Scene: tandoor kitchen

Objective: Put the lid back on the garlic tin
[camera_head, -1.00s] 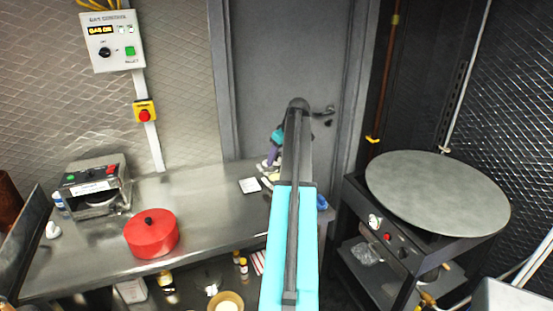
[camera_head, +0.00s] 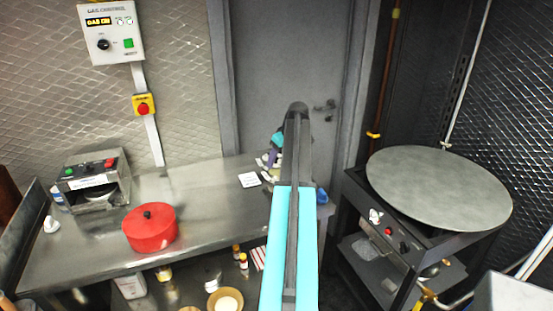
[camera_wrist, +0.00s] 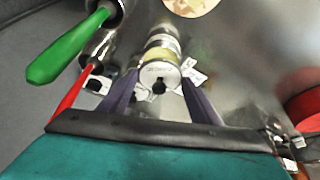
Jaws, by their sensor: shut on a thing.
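In the wrist view, my gripper (camera_wrist: 160,90) has its two purple-grey fingers closed on the sides of a round pale lid (camera_wrist: 151,74) with a black knob and small printing. The garlic tin (camera_wrist: 161,52), a metal cylinder with a yellowish band or contents, shows just beyond the lid. The lid overlaps it in the picture, and I cannot tell whether they touch. In the head view, my gripper (camera_head: 270,157) is over the far right end of the steel counter, partly behind my arm. The lid and tin cannot be made out clearly there.
A green handle (camera_wrist: 68,48) and a red handle (camera_wrist: 72,98) lie close left of the tin. White cards (camera_wrist: 191,73) are just right. A red pot (camera_head: 150,229) stands on the counter (camera_head: 205,210), whose middle is clear. A round griddle (camera_head: 438,195) stands right.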

